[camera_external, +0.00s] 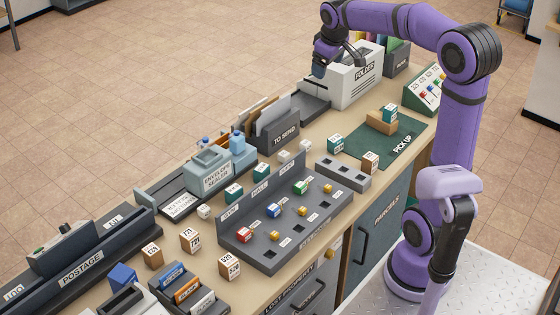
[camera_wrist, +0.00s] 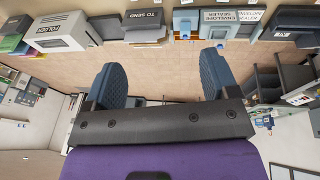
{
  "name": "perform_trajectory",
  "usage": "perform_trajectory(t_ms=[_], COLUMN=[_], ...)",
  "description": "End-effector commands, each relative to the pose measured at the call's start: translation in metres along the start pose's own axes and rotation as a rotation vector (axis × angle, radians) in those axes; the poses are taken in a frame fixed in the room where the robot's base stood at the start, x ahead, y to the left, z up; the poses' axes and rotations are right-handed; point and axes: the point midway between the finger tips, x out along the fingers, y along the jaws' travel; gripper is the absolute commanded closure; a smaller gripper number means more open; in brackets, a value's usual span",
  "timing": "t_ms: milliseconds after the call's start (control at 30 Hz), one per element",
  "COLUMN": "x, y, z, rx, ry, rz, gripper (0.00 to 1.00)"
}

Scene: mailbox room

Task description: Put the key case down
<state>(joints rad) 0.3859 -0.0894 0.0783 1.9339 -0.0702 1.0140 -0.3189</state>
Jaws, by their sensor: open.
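My gripper (camera_external: 322,62) is raised over the far end of the counter, beside the white folder machine. In the wrist view my gripper (camera_wrist: 161,78) shows two blue ribbed fingers spread wide, with nothing between them. No object is clearly marked as the key case. A green sloped stand (camera_external: 417,101) with numbers and small coloured pieces is at the far right of the counter; I cannot tell whether it is the key case. A dark grey sorting rack (camera_external: 289,247) with small coloured pieces stands in the middle of the counter.
The white folder machine (camera_external: 353,87) is close to my gripper. A green pick-up mat (camera_external: 362,143) holds small boxes. The to-send holder (camera_external: 283,138) and envelope sealer (camera_external: 215,178) line the back edge. Several numbered cubes stand around the rack. The floor behind is clear.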

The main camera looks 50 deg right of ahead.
Motion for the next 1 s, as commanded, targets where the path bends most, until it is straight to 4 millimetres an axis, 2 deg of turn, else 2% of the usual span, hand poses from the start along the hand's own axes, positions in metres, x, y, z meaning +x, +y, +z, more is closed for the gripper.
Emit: perform_trajectory(t_ms=[33,100,300,500,600,700,800,1000], x=[-0.011,-0.021,-0.037,-0.038,-0.033,-0.028,-0.024,-0.022], y=[-0.018,-0.039,-0.092,-0.132,-0.145,-0.154,-0.160,-0.162], z=[0.015,0.035,0.099,0.167,0.195,0.216,0.228,0.234], rx=[-0.001,0.005,0.027,0.048,0.060,0.068,0.073,0.077], ry=[0.019,0.042,0.104,0.164,0.187,0.202,0.211,0.214], rz=[-0.001,-0.007,-0.036,-0.082,-0.106,-0.126,-0.138,-0.145], gripper=[0.19,0.19,0.19,0.19,0.19,0.19,0.19,0.19])
